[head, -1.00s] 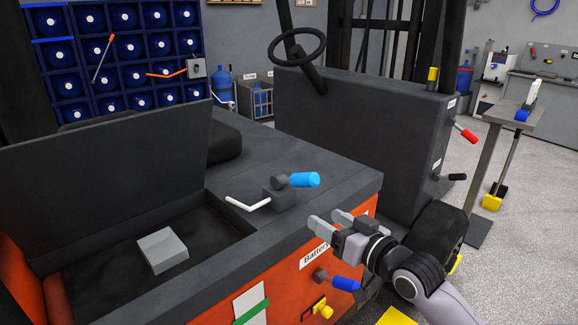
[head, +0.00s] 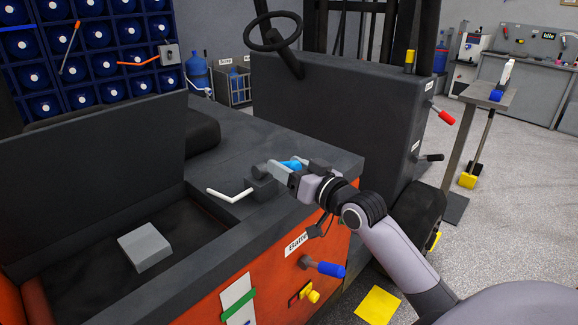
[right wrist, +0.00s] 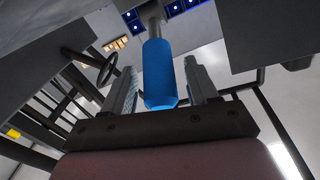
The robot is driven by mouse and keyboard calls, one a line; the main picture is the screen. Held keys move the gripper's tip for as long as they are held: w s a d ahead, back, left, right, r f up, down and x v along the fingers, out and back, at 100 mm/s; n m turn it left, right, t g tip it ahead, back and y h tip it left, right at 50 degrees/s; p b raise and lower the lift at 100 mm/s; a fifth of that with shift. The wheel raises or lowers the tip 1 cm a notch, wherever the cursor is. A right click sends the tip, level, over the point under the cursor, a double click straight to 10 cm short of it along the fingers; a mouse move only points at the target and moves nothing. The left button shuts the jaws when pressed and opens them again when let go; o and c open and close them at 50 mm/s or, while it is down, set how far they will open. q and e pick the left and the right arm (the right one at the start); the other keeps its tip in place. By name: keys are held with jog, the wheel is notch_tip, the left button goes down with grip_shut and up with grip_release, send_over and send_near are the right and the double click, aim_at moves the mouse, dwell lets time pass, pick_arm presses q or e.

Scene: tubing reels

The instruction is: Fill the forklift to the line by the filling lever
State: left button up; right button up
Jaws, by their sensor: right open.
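The orange and dark grey forklift (head: 225,262) fills the middle of the head view, its rear cover raised. A lever with a light blue handle (head: 291,164) sits on a small dark block (head: 262,187) on its deck. My right gripper (head: 284,171) is at this handle, jaws open. In the right wrist view, the blue handle (right wrist: 160,72) stands between the two open fingers, with gaps on both sides. A white strip with a green line (head: 238,302) is on the orange side; no fill level can be made out. My left gripper is not in view.
A darker blue handle (head: 328,268) and a yellow knob (head: 310,295) stick out from the orange side. A white bent rod (head: 230,196) lies on the deck by the open compartment. The steering column panel (head: 340,125) rises behind.

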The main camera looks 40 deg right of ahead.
grip_shut()
jog(key=shift+f+b, duration=0.4)
jog(key=shift+b, duration=0.35)
jog(key=shift+s+d+f+m+t+b, duration=0.15)
jog(key=shift+f+t+b, duration=0.95)
jog(key=shift+b, duration=1.8)
jog(key=shift+s+a+f+m+t+b, duration=0.2)
jog(key=shift+f+t+b, duration=0.9)
jog(key=shift+b, duration=1.75)
jog(key=shift+s+d+f+m+t+b, duration=0.2)
jog(key=shift+f+t+b, duration=0.5)
jog(key=shift+t+b, duration=1.5)
jog(key=shift+w+g+b, duration=0.15)
jog(key=shift+g+b, duration=0.55)
grip_release()
